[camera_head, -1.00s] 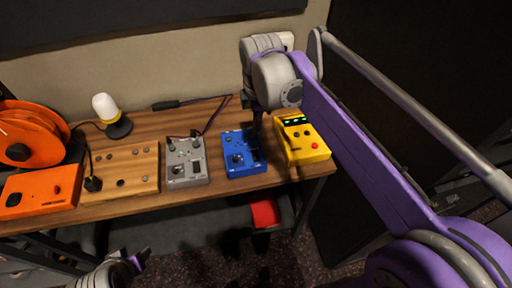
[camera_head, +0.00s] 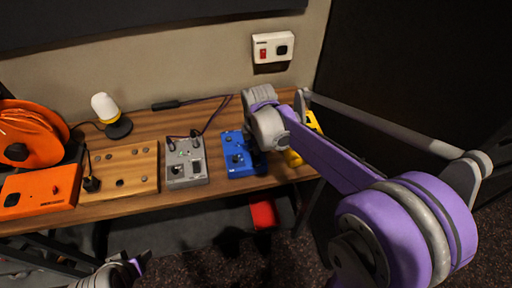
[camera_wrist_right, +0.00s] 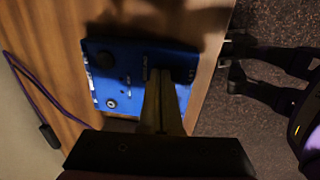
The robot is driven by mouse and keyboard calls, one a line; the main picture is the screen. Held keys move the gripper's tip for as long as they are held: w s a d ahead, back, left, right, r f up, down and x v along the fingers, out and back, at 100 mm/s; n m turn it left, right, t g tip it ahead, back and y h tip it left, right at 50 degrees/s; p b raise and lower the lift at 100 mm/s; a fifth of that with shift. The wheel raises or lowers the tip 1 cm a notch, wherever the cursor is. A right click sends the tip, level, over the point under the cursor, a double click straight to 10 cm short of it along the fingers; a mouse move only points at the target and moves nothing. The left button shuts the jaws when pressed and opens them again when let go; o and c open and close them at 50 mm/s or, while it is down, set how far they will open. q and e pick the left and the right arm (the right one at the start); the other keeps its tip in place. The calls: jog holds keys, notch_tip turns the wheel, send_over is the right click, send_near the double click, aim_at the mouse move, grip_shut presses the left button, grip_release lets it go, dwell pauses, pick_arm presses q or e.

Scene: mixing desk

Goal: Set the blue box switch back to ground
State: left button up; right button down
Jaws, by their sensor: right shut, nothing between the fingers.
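The blue box (camera_head: 236,160) lies on the wooden desk, between a grey box and a yellow box. It also shows in the right wrist view (camera_wrist_right: 108,72), with a dark round knob, a small silver round part and a lettered dark switch area near the fingertips. My right gripper (camera_wrist_right: 162,86) is shut with nothing between its fingers, and its tips are over the blue box by the switch lettering. I cannot tell whether they touch it, and the switch's position is hidden. In the head view my right wrist covers the box's right part. My left gripper (camera_head: 136,266) is low at the picture's bottom left, its jaws unclear.
The grey box (camera_head: 187,164) is left of the blue one; the yellow box (camera_head: 293,158) is partly behind my right arm. An orange box (camera_head: 40,190), a cable reel (camera_head: 35,135) and a lamp (camera_head: 106,110) stand left. A white wall box (camera_head: 273,47) hangs behind.

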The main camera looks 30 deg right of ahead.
pick_arm(q)
jog(key=shift+f, duration=0.1)
pick_arm(e)
jog(key=shift+f, duration=0.25)
jog(key=shift+w+f+b, duration=0.15)
jog(key=shift+f+b, duration=0.25)
jog(key=shift+s+r, duration=0.2)
jog(key=shift+r, duration=0.05)
pick_arm(q)
jog(key=shift+s+f, duration=0.25)
pick_arm(e)
jog(key=shift+f, duration=0.1)
jog(key=shift+s+a, duration=0.15)
jog(key=shift+s, duration=0.65)
